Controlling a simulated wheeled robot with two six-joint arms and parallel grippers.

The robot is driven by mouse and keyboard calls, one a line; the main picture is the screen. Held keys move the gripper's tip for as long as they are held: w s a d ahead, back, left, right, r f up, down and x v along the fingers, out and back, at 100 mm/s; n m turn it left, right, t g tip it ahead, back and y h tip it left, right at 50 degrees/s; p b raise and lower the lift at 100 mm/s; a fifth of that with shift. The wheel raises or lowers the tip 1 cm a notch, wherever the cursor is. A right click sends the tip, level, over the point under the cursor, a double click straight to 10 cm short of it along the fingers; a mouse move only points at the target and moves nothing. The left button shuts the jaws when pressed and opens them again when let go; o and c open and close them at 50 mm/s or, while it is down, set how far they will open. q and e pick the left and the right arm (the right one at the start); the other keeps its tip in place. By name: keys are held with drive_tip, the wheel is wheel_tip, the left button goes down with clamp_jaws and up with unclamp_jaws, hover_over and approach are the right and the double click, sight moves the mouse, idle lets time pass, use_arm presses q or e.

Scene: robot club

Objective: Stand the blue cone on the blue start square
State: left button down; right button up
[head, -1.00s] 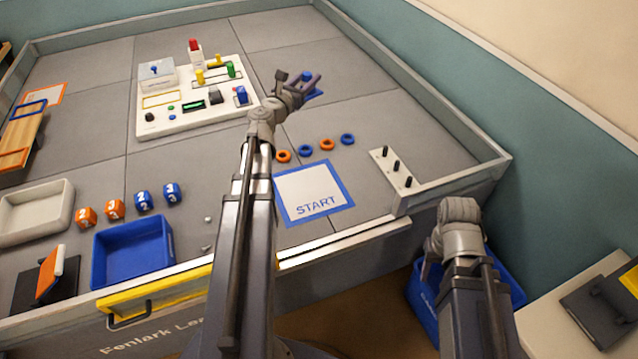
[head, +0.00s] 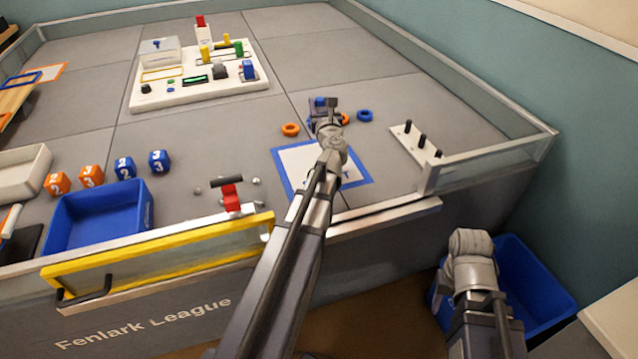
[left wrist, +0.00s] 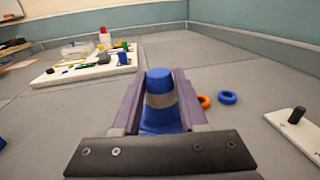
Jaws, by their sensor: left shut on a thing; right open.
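The blue cone, with a grey band, stands upright between the fingers of my left gripper in the left wrist view (left wrist: 160,95). In the head view the cone (head: 319,101) is mostly covered by my left gripper (head: 324,112), which is shut on it. The start square (head: 292,158), white with a blue border, lies on the grey mat just nearer than the gripper; my left arm covers part of it. The cone appears beyond the square's far edge; its height above the mat is unclear. My right gripper (head: 440,291) hangs low at the right, mostly hidden behind its arm, open.
An orange ring (head: 290,130) and a blue ring (head: 365,116) lie near the gripper. A white peg board (head: 415,140) is right of the square. A control panel (head: 180,95) stands behind.

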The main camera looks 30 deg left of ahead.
use_arm(q)
drive_tip(key=shift+n+g+y, duration=0.7)
drive_tip(key=shift+g+y, duration=0.1)
drive_tip(key=f+b, duration=0.1)
drive_tip(key=f, duration=0.1)
drive_tip(key=s+f+b, duration=0.1)
drive_tip(key=f+b, duration=0.1)
drive_tip(key=f, duration=0.1)
drive_tip(key=shift+s+d+f+b, duration=0.15)
drive_tip(key=shift+d+f+b, duration=0.2)
drive_tip(key=shift+b, duration=0.05)
drive_tip(key=shift+s+f+n+g+y+b, duration=0.25)
drive_tip(key=shift+f+n+g+y+b, duration=0.05)
drive_tip(key=shift+f+b, duration=0.05)
use_arm(e)
wheel_tip(320, 180, down, 6)
drive_tip(key=shift+f, duration=0.2)
use_arm(q)
wheel_tip(320, 180, down, 10)
drive_tip(key=b, duration=1)
use_arm(e)
wheel_tip(320, 180, down, 10)
drive_tip(key=shift+a+f, duration=0.1)
use_arm(q)
drive_tip(key=shift+f, duration=0.2)
drive_tip(key=shift+c, duration=2.2)
unclamp_jaws()
drive_tip(key=shift+r, duration=0.1)
